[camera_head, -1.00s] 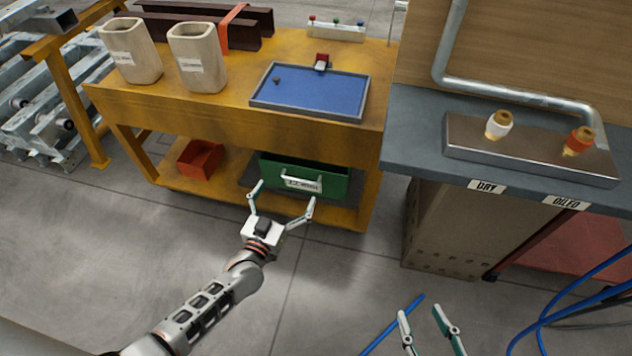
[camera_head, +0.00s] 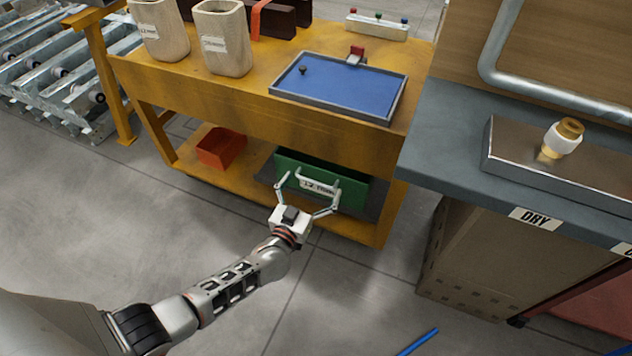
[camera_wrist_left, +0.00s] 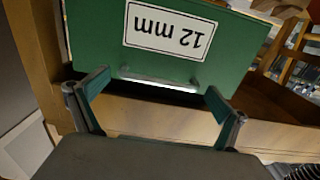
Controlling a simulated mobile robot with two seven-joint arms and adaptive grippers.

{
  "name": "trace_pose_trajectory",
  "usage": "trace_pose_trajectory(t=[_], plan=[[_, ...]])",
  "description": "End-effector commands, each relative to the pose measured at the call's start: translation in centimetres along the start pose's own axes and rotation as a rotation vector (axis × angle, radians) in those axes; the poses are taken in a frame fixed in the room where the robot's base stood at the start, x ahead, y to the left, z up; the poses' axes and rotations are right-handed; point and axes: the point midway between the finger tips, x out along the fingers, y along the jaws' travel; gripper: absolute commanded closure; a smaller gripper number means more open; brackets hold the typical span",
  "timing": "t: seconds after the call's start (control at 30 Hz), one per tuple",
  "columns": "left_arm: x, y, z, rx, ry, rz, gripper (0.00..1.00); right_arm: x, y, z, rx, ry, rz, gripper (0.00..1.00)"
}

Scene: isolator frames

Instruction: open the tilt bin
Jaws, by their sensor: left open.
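The green tilt bin (camera_head: 352,191) sits on the lower shelf of the yellow bench. Its front carries a white label (camera_wrist_left: 168,30) reading 12 mm and a pale bar handle (camera_head: 316,183), which also shows in the left wrist view (camera_wrist_left: 160,84). My left gripper (camera_head: 310,186) is open in front of the bin. In the left wrist view its fingertips (camera_wrist_left: 158,84) stand wide apart, one near each end of the handle, and are not closed on it. Whether they touch the bin I cannot tell. My right gripper is out of view.
An orange-red bin (camera_head: 222,148) stands left of the green bin on the same shelf. The yellow bench top (camera_head: 250,92) overhangs the shelf and holds a blue tray (camera_head: 340,86). A grey counter (camera_head: 450,155) stands at right.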

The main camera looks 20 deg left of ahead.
Motion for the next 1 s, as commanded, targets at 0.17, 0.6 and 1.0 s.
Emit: trace_pose_trajectory(t=[0.17,0.6,1.0], plan=[[0.97,0.04,0.16,0.001,-0.002,0.001,0.0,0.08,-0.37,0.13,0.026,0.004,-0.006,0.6],[1.15,0.02,-0.05,0.0,0.0,0.001,0.39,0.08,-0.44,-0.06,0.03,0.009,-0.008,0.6],[0.97,-0.74,0.17,0.002,-0.001,0.0,0.47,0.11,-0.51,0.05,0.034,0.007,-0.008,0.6]])
